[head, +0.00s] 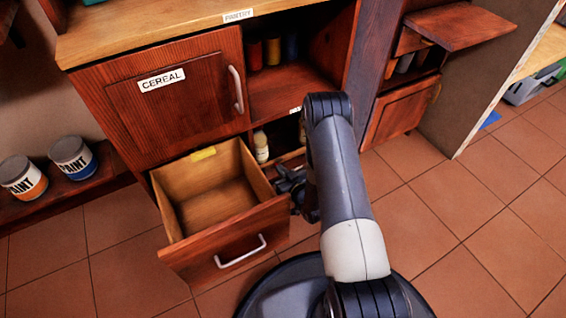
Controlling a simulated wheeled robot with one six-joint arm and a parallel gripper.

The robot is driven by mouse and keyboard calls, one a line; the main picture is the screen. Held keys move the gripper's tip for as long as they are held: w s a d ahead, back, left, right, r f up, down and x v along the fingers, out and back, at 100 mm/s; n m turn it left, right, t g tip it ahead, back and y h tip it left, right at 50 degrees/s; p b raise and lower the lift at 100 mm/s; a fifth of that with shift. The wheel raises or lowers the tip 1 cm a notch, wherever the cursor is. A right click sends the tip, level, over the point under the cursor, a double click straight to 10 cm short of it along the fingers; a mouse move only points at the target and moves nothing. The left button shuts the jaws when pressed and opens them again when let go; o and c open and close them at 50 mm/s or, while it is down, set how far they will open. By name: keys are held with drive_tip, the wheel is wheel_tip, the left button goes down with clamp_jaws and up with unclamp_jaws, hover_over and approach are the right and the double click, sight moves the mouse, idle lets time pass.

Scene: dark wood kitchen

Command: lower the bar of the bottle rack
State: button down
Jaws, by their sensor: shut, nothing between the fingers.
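The bottle rack appears to be the low, dark compartment to the right of the open drawer. A pale bottle (261,147) stands in its left part, and its right part is hidden behind my arm. My gripper (284,181) is shut and empty. It shows in front of the compartment, just below the strip and close to the drawer's right side. I cannot tell whether it touches anything.
The empty open drawer (213,201) juts out left of my gripper. Above it is the shut cereal cabinet door (178,102). A shelf with several jars (273,52) is above the rack. Two paint cans (72,157) stand at left. Tiled floor at right is clear.

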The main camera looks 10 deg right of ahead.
drive_tip(key=p+v, duration=0.1)
drive_tip(key=v, duration=0.5)
drive_tip(key=shift+s+r+p, duration=0.2)
drive_tip(key=shift+p, duration=0.1)
drive_tip(key=shift+a, duration=0.1)
drive_tip(key=w+a+f+b, duration=0.2)
drive_tip(key=w+f+b, duration=0.2)
drive_tip(key=w, duration=0.5)
drive_tip(key=shift+w+f, duration=0.3)
drive_tip(key=shift+f, duration=0.25)
